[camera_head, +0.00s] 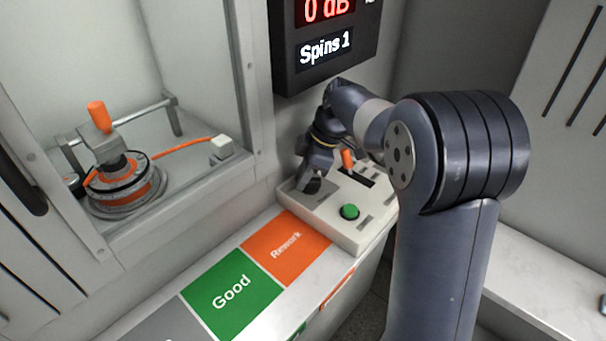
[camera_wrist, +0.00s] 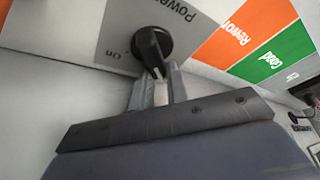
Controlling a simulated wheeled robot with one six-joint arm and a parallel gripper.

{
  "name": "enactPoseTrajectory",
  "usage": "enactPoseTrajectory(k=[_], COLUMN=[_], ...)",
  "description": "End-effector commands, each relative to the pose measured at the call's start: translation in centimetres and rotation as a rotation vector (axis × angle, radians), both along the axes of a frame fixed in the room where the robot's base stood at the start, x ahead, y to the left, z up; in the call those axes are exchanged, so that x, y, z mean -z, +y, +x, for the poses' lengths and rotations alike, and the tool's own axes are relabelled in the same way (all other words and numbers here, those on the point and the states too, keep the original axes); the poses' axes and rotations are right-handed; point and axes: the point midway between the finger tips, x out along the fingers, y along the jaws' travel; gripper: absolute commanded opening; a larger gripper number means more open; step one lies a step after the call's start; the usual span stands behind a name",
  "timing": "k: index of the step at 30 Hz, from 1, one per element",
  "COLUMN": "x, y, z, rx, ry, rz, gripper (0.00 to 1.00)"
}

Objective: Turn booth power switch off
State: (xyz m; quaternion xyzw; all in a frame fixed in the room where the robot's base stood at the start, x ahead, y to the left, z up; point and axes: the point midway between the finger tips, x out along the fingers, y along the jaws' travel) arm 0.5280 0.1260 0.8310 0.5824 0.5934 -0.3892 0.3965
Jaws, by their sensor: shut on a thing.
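The booth power switch is a black rotary knob (camera_wrist: 152,48) on a pale panel, with the labels "Power" and "On" beside it in the wrist view. My gripper (camera_wrist: 158,75) is shut on the knob's handle. In the head view my gripper (camera_head: 312,183) reaches down onto the left part of the control box (camera_head: 352,235) and largely hides the knob.
A green button (camera_head: 349,212) and an orange lever (camera_head: 347,159) stand close to my gripper on the box. Left are the orange "Rework" (camera_head: 286,249) and green "Good" (camera_head: 231,292) areas, and a hub motor (camera_head: 122,186) in the booth.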

Motion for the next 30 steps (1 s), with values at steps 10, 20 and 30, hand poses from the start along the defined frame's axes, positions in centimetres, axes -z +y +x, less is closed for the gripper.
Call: enactPoseTrajectory(k=[10, 20, 30], x=[0.0, 0.0, -2.8], y=[0.0, 0.0, -1.1], z=[0.0, 0.0, 0.1], rx=[-0.002, 0.000, 0.002], ry=[-0.001, 0.000, -0.004], rz=[0.000, 0.000, 0.000], gripper=[0.21, 0.37, 0.37])
